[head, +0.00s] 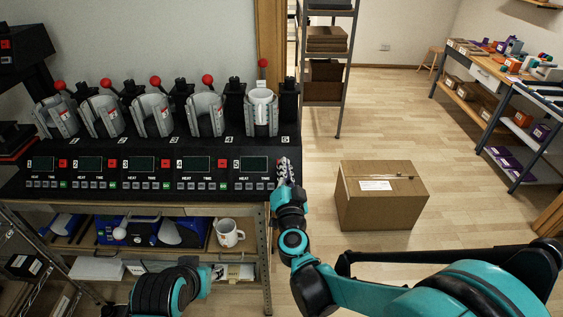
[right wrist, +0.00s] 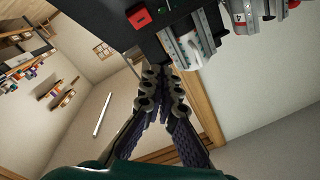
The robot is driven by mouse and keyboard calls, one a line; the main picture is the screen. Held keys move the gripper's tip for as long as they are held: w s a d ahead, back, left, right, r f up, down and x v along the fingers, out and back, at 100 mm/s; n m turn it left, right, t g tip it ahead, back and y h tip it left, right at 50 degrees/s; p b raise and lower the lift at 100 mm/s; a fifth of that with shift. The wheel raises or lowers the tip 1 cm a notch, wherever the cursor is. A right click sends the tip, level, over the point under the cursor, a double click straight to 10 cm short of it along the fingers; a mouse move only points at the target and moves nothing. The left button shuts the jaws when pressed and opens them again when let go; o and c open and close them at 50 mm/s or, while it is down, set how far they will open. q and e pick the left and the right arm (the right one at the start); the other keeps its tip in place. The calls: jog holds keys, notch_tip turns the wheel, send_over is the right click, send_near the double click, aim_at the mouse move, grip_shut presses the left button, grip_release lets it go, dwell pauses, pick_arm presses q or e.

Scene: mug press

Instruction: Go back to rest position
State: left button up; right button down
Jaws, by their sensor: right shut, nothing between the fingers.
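The mug press (head: 160,160) is a long black machine on a bench, with several heating clamps and red-knobbed levers. A white mug (head: 262,98) sits in the rightmost clamp, by the number 5 panel. My right gripper (head: 283,165) is at the right front corner of the press, near that panel. In the right wrist view its fingers (right wrist: 162,75) are shut together with nothing between them, and the press shows beyond the tips. My left arm shows at the bottom left of the head view, but its gripper fingers are not visible.
Another white mug (head: 228,233) stands on the shelf under the press, beside blue-and-black equipment (head: 155,230). A cardboard box (head: 381,196) lies on the floor to the right. A shelf rack (head: 328,60) and a cluttered workbench (head: 500,80) stand farther back. Floor between them is clear.

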jog(key=s+r+n+g+y+b, duration=0.1)
jog(key=s+n+g+y+b, duration=0.15)
jog(key=s+n+y, duration=0.35)
jog(key=s+d+f+n+g+h+b, duration=0.1)
jog(key=s+d+f+g+h, duration=0.6)
jog(key=s+d+f, duration=0.9)
jog(key=s+d+g+b, duration=0.1)
jog(key=s+g, duration=0.1)
jog(key=s, duration=0.1)
jog(key=shift+s, duration=0.2)
jog(key=shift+a, duration=0.1)
